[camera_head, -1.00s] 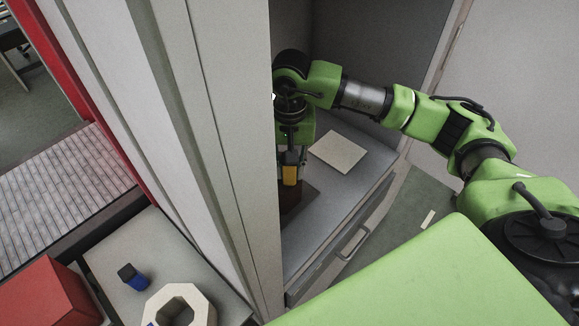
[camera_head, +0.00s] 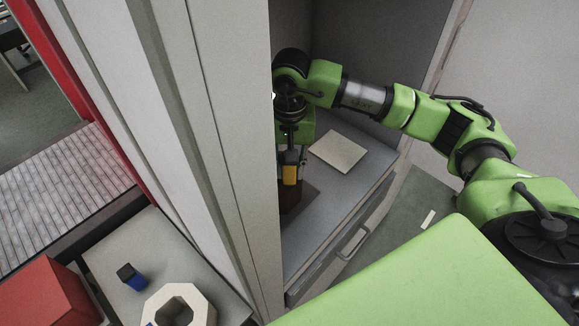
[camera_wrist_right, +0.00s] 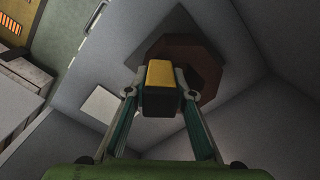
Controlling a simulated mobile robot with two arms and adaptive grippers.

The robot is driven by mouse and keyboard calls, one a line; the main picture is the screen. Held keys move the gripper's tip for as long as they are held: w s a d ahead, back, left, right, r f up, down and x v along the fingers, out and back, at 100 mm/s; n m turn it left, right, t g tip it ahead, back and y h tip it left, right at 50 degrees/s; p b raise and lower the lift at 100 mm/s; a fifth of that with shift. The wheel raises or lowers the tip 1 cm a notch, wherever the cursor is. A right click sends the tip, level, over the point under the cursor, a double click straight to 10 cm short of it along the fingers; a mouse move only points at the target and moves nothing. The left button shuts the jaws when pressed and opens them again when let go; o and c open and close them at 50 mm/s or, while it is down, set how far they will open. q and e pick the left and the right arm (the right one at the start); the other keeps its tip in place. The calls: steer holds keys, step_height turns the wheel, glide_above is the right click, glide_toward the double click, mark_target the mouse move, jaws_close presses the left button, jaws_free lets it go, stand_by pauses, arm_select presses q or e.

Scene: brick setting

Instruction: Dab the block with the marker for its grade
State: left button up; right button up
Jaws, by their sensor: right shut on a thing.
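My right gripper (camera_head: 290,160) is shut on a yellow and black marker (camera_head: 290,175) inside the grey cabinet. In the right wrist view the marker (camera_wrist_right: 160,88) sits between the two fingertips (camera_wrist_right: 158,92). A dark brown octagonal block (camera_wrist_right: 205,62) lies beyond the marker there, and the marker overlaps its near side; I cannot tell whether they touch. In the head view the brown block (camera_head: 293,200) is partly hidden by the cabinet's side wall and the marker. A blue marker with a dark top (camera_head: 132,277) stands on the surface at lower left. My left gripper is out of view.
A pale square plate (camera_head: 339,152) lies on the cabinet shelf (camera_head: 325,215). The tall side wall (camera_head: 240,150) stands close left of my right gripper. A pale octagonal ring-shaped piece (camera_head: 205,305) and a red box (camera_head: 45,297) are at lower left.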

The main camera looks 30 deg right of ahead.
steer(key=shift+s+f, duration=0.1)
steer(key=shift+f, duration=0.05)
stand_by(1.2)
steer(key=shift+r, duration=0.8)
steer(key=shift+r+p, duration=1.15)
steer(key=shift+r, duration=1.65)
